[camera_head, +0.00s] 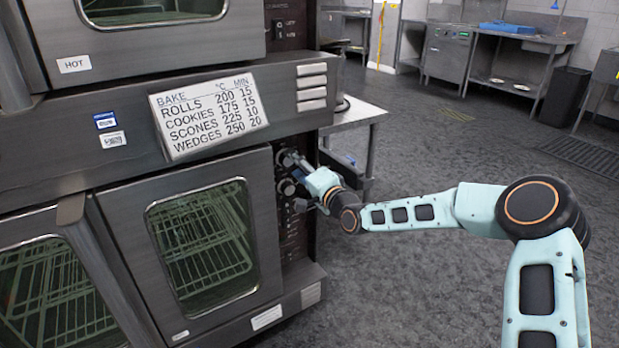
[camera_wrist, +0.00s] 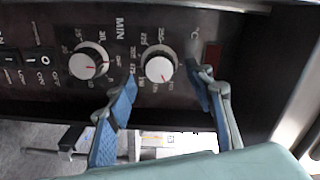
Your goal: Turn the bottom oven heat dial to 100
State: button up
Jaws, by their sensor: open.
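The bottom oven (camera_head: 120,215) stands at the left in the head view, its doors shut. Its heat dial (camera_wrist: 159,69), marked °C, is a black knob with a pale face and a red pointer line in the wrist view. The line points toward the lower right of the picture, and the small numbers there are too blurred to read. My gripper (camera_wrist: 165,82) is open, its blue-padded fingers on either side of the heat dial. I cannot tell whether they touch it. In the head view my gripper (camera_head: 297,166) is at the control panel, hiding part of it.
A similar timer dial (camera_wrist: 86,65), marked MIN, sits left of the heat dial in the wrist view, close to one finger. Switches (camera_wrist: 30,60) lie farther left. A low table (camera_head: 355,115) stands beside the oven. The floor at right is open.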

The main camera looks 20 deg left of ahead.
jog(key=v, duration=0.9)
